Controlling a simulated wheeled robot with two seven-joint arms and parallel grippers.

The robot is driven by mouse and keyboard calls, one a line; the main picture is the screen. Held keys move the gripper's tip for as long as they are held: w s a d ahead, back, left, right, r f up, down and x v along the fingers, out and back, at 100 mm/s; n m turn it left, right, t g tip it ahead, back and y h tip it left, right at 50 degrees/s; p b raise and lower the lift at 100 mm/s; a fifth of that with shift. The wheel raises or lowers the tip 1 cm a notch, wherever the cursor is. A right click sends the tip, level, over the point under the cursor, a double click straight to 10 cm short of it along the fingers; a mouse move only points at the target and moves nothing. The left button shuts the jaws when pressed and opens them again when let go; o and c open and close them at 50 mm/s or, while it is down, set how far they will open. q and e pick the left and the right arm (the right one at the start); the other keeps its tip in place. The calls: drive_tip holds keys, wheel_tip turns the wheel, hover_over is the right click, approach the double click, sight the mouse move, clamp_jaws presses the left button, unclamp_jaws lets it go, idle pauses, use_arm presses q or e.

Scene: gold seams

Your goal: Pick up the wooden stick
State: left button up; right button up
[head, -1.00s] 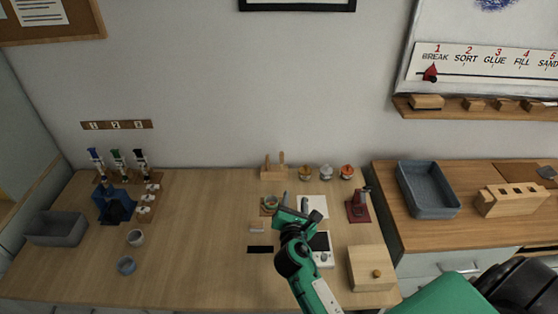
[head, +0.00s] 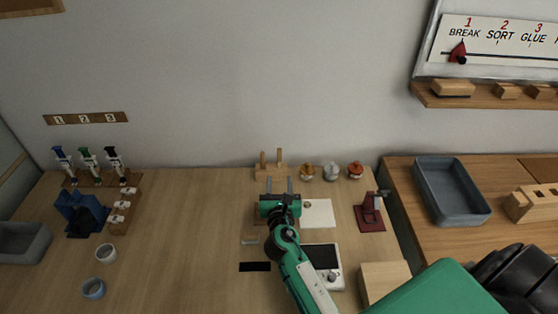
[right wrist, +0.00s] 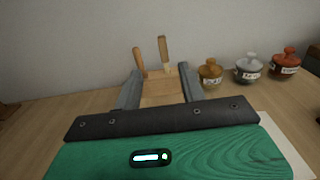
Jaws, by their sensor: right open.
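Two upright wooden sticks stand in a small wooden holder (head: 270,174) at the back of the table: a left stick (head: 263,159) and a right stick (head: 280,156). In the right wrist view, the left stick (right wrist: 139,60) is shorter and leans slightly, and the right stick (right wrist: 163,52) stands taller. I cannot tell which one the task names. My right gripper (head: 280,183) is open and empty, its fingers pointing at the holder from the front. In the wrist view the holder (right wrist: 160,92) shows between the grey fingers (right wrist: 159,74), still beyond them. My left gripper is out of view.
Lidded jars (head: 331,171) stand right of the holder. A white sheet (head: 318,213), a device with a dark screen (head: 325,262) and a red stand (head: 370,215) are near my right arm. A wooden box (head: 385,280) is front right.

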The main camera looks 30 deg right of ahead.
sight(279, 154)
drive_tip(key=shift+w+d+f, duration=0.15)
drive_tip(key=shift+w+f, duration=0.15)
drive_tip(key=shift+f, duration=0.4)
drive_tip(key=shift+w+d, duration=0.1)
drive_tip(key=shift+w, duration=0.15)
drive_tip(key=x, duration=0.8)
drive_tip(key=shift+r+p, duration=0.2)
drive_tip(key=shift+p, duration=0.1)
drive_tip(key=shift+d+r+p+x, duration=0.1)
drive_tip(key=shift+r+p+x, duration=0.05)
drive_tip(key=shift+x, duration=1.2)
drive_tip(key=shift+d+r+p+x, duration=0.1)
drive_tip(key=shift+p+x, duration=0.05)
drive_tip(key=shift+x, duration=1.15)
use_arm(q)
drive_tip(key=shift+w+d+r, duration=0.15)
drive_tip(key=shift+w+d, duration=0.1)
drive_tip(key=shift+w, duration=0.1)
use_arm(e)
drive_tip(key=shift+s, duration=0.1)
clamp_jaws()
